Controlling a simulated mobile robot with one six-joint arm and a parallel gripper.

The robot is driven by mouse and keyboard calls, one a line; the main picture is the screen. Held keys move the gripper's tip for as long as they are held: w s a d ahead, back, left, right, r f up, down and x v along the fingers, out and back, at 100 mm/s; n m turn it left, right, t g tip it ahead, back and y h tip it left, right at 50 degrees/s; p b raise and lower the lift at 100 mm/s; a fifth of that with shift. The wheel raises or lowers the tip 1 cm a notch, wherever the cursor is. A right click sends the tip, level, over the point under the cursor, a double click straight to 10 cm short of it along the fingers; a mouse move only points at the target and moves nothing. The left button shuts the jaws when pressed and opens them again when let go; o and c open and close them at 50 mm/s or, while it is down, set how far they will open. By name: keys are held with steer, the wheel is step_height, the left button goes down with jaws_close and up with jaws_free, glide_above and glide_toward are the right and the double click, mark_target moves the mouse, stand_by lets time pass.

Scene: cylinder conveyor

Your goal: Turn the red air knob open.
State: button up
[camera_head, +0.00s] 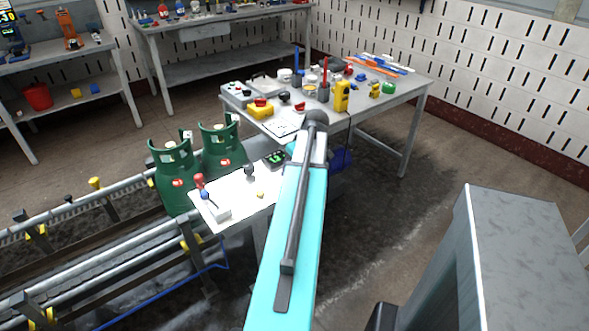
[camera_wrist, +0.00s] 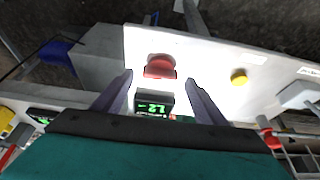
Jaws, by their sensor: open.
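A red knob (camera_wrist: 160,66) sits on the white control panel (camera_wrist: 205,58) in the wrist view. A small display with green digits (camera_wrist: 154,104) is just below it. My gripper (camera_wrist: 159,77) is open, with one dark finger on either side of the knob and a visible gap to each. Whether the fingertips reach down to its height I cannot tell. In the head view the white panel (camera_head: 232,200) shows left of my turquoise arm, which hides this knob and my fingers.
A yellow button (camera_wrist: 239,77) is on the panel to the right of the knob. A cluttered table (camera_head: 400,92) stands behind.

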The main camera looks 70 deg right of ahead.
steer(key=b+v, duration=0.1)
steer(key=v, duration=1.1)
steer(key=shift+r, duration=0.2)
steer(key=shift+w, duration=0.1)
